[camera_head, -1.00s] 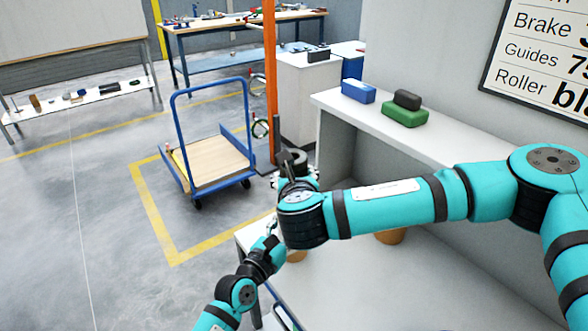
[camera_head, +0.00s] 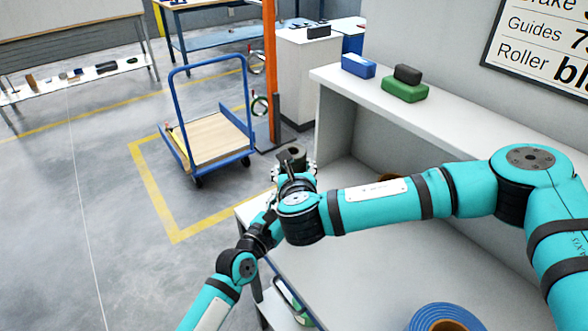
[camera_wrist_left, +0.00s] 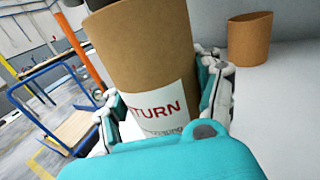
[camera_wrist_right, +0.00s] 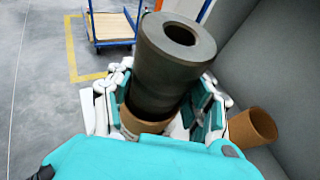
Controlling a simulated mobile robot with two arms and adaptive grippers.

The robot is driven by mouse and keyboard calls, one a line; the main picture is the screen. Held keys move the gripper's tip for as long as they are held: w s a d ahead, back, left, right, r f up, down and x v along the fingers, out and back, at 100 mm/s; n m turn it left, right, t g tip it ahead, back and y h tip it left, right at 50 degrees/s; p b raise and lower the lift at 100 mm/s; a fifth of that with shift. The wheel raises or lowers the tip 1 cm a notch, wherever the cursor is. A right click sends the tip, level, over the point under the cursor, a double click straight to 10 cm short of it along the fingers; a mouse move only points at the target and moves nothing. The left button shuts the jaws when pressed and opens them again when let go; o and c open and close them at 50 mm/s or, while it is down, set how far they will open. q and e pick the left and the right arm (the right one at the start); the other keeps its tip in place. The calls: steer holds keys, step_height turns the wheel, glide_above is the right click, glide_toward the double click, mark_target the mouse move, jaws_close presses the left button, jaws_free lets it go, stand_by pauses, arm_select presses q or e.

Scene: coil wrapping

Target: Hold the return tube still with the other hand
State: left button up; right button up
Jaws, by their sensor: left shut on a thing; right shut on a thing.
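The return tube (camera_wrist_left: 148,70) is a brown cardboard cylinder whose label reads "TURN"; it fills the left wrist view. My left gripper (camera_wrist_left: 165,105) is shut around its side. In the head view that gripper is mostly hidden beside the right wrist. My right gripper (camera_head: 295,178) is shut on a dark grey cylinder (camera_wrist_right: 168,65) with a hole in its end. A brown tube rim (camera_wrist_right: 145,122) shows just below this cylinder between the right fingers. I cannot tell how far the cylinder sits inside it.
Another brown tube (camera_wrist_left: 250,38) stands on the bench nearby. A blue coil with an orange core (camera_head: 443,318) lies at the front of the bench. A blue trolley (camera_head: 215,140) stands on the floor beyond. Blue and green boxes (camera_head: 404,90) are on the upper shelf.

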arm_select(q)
steer(key=shift+s+d+r, duration=0.15)
steer(key=shift+d+r, duration=0.05)
arm_select(e)
steer(key=shift+s+d+f, duration=0.1)
steer(key=shift+s+f, duration=0.05)
steer(key=shift+f, duration=0.65)
steer(key=o, duration=1.2)
arm_select(q)
steer(key=shift+a, duration=0.25)
arm_select(e)
steer(key=o, duration=0.4)
steer(key=shift+a, duration=0.2)
steer(key=shift+o, duration=0.2)
steer(key=shift+f, duration=0.1)
steer(key=shift+s, duration=0.3)
arm_select(q)
steer(key=shift+w+d+f, duration=0.1)
steer(key=shift+w+f, duration=0.05)
steer(key=shift+w, duration=0.05)
arm_select(e)
steer(key=s+r, duration=0.4)
steer(key=s, duration=0.1)
steer(key=shift+s+d+r, duration=0.15)
steer(key=shift+s, duration=0.25)
arm_select(q)
steer(key=shift+f, duration=0.15)
